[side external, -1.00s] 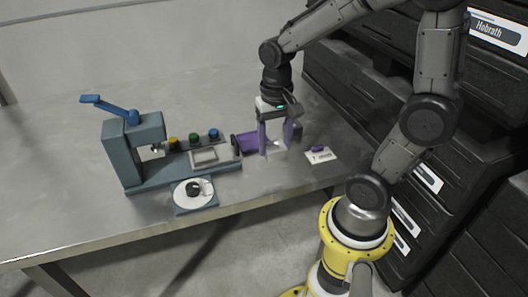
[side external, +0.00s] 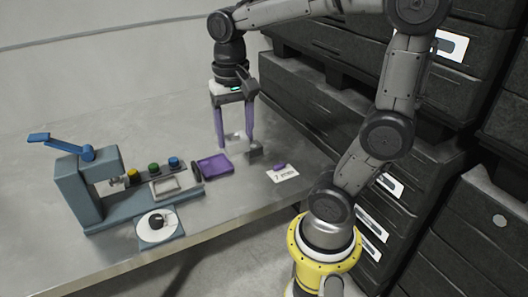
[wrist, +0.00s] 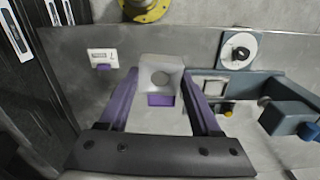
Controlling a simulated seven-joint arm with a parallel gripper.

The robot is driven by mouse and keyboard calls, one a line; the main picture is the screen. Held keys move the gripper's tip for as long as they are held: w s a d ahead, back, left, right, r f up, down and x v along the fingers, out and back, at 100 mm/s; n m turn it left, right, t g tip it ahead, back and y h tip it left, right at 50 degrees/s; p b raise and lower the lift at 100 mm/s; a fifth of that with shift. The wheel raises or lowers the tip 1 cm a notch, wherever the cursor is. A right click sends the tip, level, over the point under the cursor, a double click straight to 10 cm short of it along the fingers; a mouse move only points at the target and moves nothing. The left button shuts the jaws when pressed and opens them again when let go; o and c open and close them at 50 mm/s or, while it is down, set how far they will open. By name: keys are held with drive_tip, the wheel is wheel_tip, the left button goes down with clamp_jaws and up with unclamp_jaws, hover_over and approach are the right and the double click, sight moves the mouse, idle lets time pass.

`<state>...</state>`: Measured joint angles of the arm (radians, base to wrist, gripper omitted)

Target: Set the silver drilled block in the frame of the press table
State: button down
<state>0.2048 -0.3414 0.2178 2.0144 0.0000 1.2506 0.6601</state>
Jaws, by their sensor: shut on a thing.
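The press table (side external: 115,203) is blue-grey, at the left. Its pale rectangular frame (side external: 168,187) lies to the left of my gripper and looks empty. The frame is partly visible in the wrist view (wrist: 208,87), right of the block.
A purple tray (side external: 214,165) lies between press and gripper. A dark grey block (side external: 255,152) and a white card (side external: 283,175) with a purple piece are at its right. Yellow, green and blue knobs (side external: 154,169) line the press. A white dial (side external: 157,224) sits in front. Black drawers (side external: 330,100) stand behind.

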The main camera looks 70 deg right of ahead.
drive_tip(key=w+a+f, duration=0.1)
drive_tip(key=w+f, duration=0.2)
drive_tip(key=w, duration=1.5)
drive_tip(key=shift+n, duration=0.5)
drive_tip(key=shift+w+a+f, duration=0.3)
drive_tip(key=shift+f, duration=1.2)
drive_tip(key=shift+w+a+f, duration=0.25)
drive_tip(key=shift+a+f, duration=0.05)
drive_tip(key=shift+f, duration=1.2)
drive_tip(key=shift+w+a+f, duration=0.3)
drive_tip(key=shift+f, duration=1.2)
drive_tip(key=shift+f, duration=1.1)
unclamp_jaws()
